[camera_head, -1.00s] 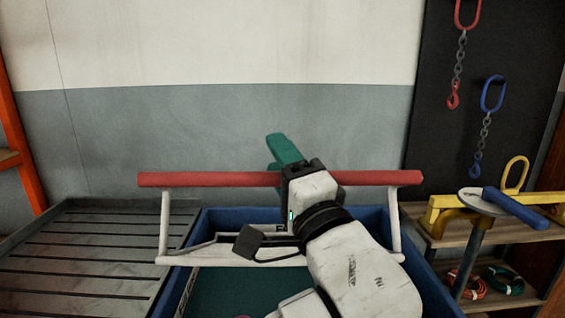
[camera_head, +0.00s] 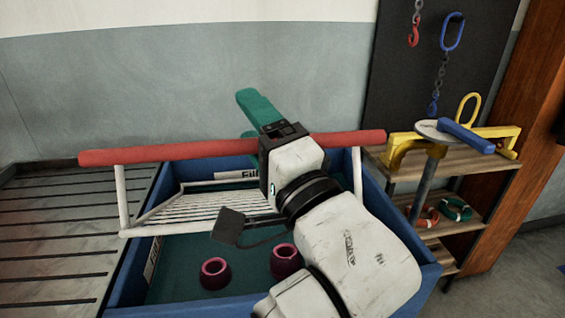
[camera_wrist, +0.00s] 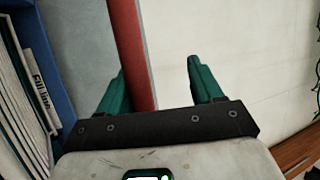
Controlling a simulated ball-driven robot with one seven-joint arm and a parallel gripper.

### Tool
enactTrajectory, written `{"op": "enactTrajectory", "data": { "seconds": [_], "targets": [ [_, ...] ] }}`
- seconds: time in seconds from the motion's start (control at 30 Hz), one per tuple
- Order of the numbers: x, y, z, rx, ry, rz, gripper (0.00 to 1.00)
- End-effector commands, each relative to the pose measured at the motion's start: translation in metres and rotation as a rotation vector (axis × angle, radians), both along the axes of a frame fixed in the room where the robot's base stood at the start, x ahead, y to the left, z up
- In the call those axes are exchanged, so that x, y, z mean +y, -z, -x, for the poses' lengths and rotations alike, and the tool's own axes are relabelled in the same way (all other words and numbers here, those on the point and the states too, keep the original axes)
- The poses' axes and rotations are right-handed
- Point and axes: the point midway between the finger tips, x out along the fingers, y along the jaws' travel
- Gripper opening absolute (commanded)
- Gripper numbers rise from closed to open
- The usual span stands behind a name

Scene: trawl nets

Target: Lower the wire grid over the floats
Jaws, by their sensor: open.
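The wire grid (camera_head: 215,207) is white, with a red handle bar (camera_head: 150,153) raised on white uprights. It shows above the inside of the blue crate (camera_head: 128,268), and my arm hides its right part. Two magenta floats (camera_head: 215,273) (camera_head: 286,261) lie on the crate's green floor, in front of the grid. My gripper (camera_head: 249,116) is at the handle bar, with its green fingers apart. In the wrist view, my gripper (camera_wrist: 157,75) is open and the red bar (camera_wrist: 128,45) passes between the fingers, nearer the left one.
A slatted grey bench (camera_head: 50,240) adjoins the crate at left. At right, a wooden shelf (camera_head: 455,160) holds a yellow frame and coils, with a grey post and disc in front. Chains hang on a dark panel (camera_head: 390,70). A fill-line label (camera_head: 232,175) is on the crate wall.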

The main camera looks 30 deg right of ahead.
Motion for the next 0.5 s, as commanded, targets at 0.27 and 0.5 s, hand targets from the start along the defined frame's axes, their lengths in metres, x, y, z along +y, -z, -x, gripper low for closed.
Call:
{"op": "enactTrajectory", "data": {
  "seconds": [0.27, 0.5],
  "targets": [
    [-0.003, -0.002, 0.021, -0.022, 0.002, -0.002, 0.48],
    [-0.005, 0.000, 0.032, -0.021, 0.004, 0.000, 0.48]
  ]
}}
